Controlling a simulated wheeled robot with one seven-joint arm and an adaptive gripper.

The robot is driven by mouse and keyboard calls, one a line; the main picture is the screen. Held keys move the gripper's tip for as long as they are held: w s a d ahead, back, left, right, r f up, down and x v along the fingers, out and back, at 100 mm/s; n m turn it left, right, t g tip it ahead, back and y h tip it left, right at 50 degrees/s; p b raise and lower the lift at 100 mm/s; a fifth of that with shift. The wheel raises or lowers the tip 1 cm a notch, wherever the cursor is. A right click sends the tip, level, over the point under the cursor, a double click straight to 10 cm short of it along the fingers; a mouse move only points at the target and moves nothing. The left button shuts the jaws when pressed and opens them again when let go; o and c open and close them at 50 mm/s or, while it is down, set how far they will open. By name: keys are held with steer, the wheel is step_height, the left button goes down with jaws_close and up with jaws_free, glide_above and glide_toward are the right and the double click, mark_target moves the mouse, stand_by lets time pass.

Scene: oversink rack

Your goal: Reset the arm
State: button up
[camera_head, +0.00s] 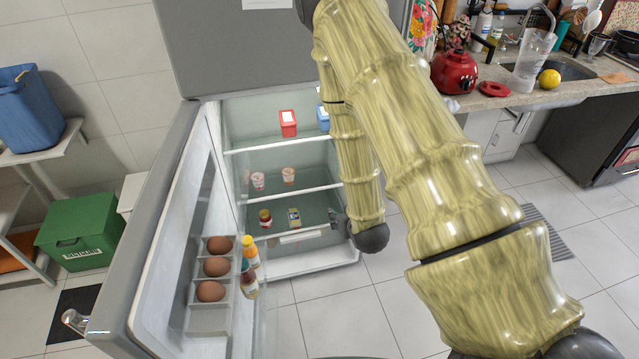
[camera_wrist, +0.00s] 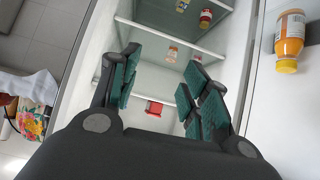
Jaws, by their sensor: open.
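My gripper shows in the wrist view (camera_wrist: 160,92) with its two green-padded fingers spread wide and nothing between them. It points into the open fridge (camera_wrist: 232,70). A red box (camera_wrist: 154,108) on a shelf shows beyond the fingers, apart from them. In the head view my arm crosses in front of the open fridge (camera_head: 320,264), and its lower end hides the fridge's right side.
The fridge door (camera_head: 160,215) stands open at left, with brown eggs (camera_head: 213,267) and bottles (camera_head: 250,252) in it. Shelves hold a red box (camera_head: 288,123) and cups (camera_head: 288,176). A counter (camera_head: 500,98) with a red pot (camera_head: 454,72) is at right. Tiled floor is clear in front.

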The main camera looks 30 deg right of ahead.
steer(key=s+a+f+g+y, duration=0.1)
steer(key=s+a+f+g, duration=0.2)
steer(key=s, duration=0.7)
steer(key=s+a+f+n+g, duration=0.1)
steer(key=s+a+f+g, duration=0.2)
steer(key=s+a+f, duration=0.3)
steer(key=s+a+f+g+y, duration=0.1)
steer(key=s+a+f+g, duration=0.3)
steer(key=s, duration=1)
steer(key=shift+s+a+f+n+y, duration=0.35)
steer(key=shift+a+f, duration=0.4)
steer(key=shift+a, duration=0.3)
steer(key=shift+c, duration=1.2)
steer(key=shift+d, duration=0.1)
